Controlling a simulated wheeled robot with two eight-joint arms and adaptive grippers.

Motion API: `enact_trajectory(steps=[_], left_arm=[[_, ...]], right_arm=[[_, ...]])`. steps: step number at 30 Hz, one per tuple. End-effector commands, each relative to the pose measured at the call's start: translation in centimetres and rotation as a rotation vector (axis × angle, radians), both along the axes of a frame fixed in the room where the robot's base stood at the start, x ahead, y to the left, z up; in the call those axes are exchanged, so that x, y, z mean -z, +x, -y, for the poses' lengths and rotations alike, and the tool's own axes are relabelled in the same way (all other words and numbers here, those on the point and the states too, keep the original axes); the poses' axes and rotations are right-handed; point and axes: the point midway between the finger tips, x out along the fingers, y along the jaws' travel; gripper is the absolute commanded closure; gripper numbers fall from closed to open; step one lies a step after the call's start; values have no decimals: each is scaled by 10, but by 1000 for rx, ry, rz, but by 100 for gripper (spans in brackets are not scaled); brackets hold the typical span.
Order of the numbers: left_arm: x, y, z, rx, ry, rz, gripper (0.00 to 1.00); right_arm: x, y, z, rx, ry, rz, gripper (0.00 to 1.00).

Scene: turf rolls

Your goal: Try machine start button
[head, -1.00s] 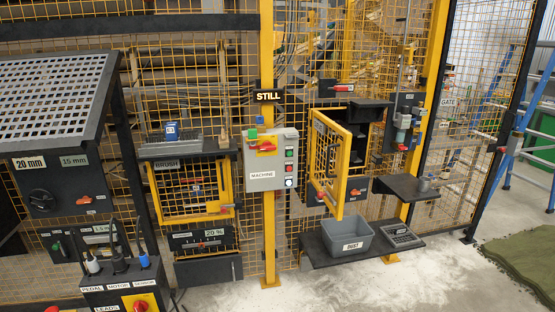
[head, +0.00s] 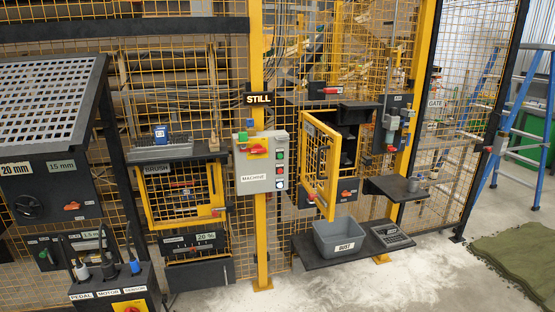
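The grey machine box (head: 261,161) with a "MACHINE" label hangs on a yellow post in the middle of the head view. A column of buttons runs down its right side; the green button (head: 280,155) is near the top, with a red one and a white one lower down. A red-orange handle (head: 257,150) sits on a yellow plate at the box's upper part. A black "STILL" sign (head: 258,99) is above the box. Neither of my grippers shows in the head view.
A yellow mesh door (head: 320,165) stands open right of the box. A grey "DUST" bin (head: 342,236) sits on a low shelf. The brush hatch (head: 181,193) is left of the box. A green turf mat (head: 518,262) lies at right. The floor in front is dusty.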

Motion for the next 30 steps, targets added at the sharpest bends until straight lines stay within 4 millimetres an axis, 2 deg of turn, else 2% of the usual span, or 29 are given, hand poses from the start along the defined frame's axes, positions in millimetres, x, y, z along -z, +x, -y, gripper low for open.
enact_trajectory(steps=[12,14,17,30], left_arm=[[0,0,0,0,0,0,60],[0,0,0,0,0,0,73],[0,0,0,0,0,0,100],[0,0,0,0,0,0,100]], right_arm=[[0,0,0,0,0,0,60],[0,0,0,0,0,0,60],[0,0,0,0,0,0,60],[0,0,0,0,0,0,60]])
